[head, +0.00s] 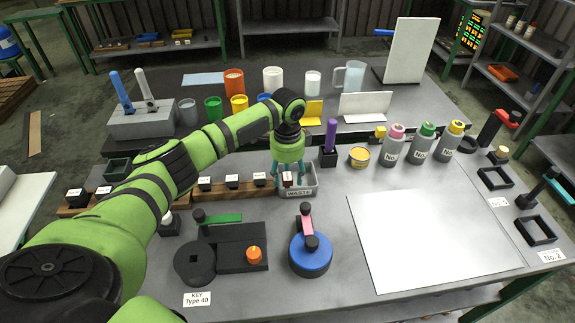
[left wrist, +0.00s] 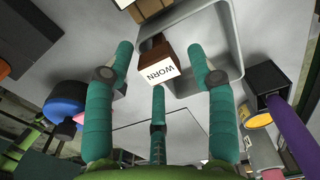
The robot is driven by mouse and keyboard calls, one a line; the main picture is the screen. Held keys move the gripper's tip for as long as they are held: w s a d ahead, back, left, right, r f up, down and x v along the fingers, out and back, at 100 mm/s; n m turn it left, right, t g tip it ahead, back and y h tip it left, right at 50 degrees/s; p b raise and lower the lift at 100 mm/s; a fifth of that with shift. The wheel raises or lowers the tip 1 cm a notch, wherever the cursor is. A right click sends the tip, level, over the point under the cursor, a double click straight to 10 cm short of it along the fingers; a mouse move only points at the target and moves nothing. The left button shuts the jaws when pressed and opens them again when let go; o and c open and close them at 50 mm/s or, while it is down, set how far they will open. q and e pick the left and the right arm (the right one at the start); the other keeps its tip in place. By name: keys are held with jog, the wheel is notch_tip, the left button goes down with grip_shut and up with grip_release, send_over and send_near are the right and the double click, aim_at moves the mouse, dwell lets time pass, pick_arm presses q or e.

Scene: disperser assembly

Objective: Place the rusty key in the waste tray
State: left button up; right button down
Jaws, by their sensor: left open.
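A small red-brown block with a white label reading WORN (left wrist: 157,62), seemingly the rusty key, sits between the teal fingers of my left gripper (left wrist: 160,58). It also shows in the head view (head: 287,178). The fingers are spread, with gaps between them and the block. The waste tray (head: 299,193) is a pale grey open box with a WASTE label; its wall shows in the left wrist view (left wrist: 236,72). The block and fingertips are at the tray's left part; I cannot tell if the block touches its floor. My right gripper is out of view.
Dark labelled blocks in wooden holders (head: 232,190) stand left of the tray. A purple-handled tool in a black holder (head: 329,158) stands to its right. A black device (head: 233,247) and blue round device (head: 311,257) are in front. A blank white sheet (head: 430,235) lies right.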

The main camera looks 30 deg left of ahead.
aim_at(288, 176)
pick_arm(q)
notch_tip(288, 176, up, 12)
jog(key=b, duration=0.2)
jog(key=shift+b, duration=0.35)
